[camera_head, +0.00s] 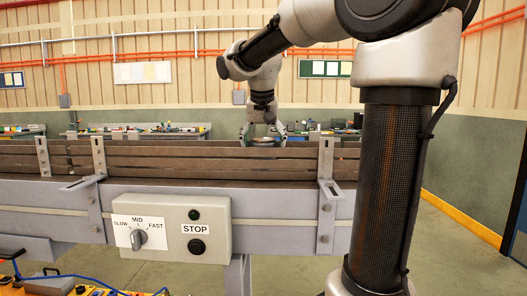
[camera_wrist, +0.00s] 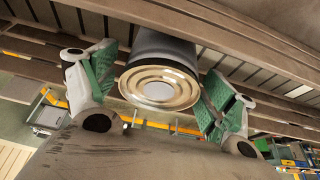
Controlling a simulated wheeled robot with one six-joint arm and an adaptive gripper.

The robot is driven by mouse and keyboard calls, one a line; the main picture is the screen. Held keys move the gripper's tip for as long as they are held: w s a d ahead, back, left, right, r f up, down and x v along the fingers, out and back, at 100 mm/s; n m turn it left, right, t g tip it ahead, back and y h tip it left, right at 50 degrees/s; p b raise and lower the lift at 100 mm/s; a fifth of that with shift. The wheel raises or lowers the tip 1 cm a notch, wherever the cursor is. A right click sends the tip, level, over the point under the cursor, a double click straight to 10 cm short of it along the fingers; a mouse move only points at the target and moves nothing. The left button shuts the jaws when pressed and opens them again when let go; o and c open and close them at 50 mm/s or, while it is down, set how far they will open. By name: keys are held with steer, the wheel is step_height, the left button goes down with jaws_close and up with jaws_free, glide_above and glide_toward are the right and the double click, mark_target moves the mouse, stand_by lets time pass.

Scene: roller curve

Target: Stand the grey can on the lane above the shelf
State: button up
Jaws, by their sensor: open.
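The grey can (camera_wrist: 165,48) has a dark grey side and a gold ringed lid facing the wrist camera. It lies between the two green finger pads of my gripper (camera_wrist: 158,82), which is open, with little room on either side. In the head view only the can's top (camera_head: 264,140) shows, just over the rail, and my gripper (camera_head: 264,133) reaches down around it from above. The can's bottom is hidden by the rail, so I cannot tell what it rests on. I cannot make out which surface is the lane above the shelf.
A long conveyor with brown side boards (camera_head: 220,162) crosses the head view. Metal brackets (camera_head: 326,160) rise on its near side. A control box (camera_head: 170,228) with a speed dial and STOP button hangs on its front. Cluttered benches (camera_head: 180,130) stand behind.

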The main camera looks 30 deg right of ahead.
steer(key=v, duration=1)
steer(key=s+a+f+n+y, duration=0.2)
steer(key=s+f+n, duration=0.4)
steer(key=s+f, duration=1.4)
steer(key=shift+f+n+t+y, duration=0.3)
steer(key=shift+f+n, duration=0.1)
steer(key=shift+f, duration=0.55)
steer(key=shift+a, duration=0.15)
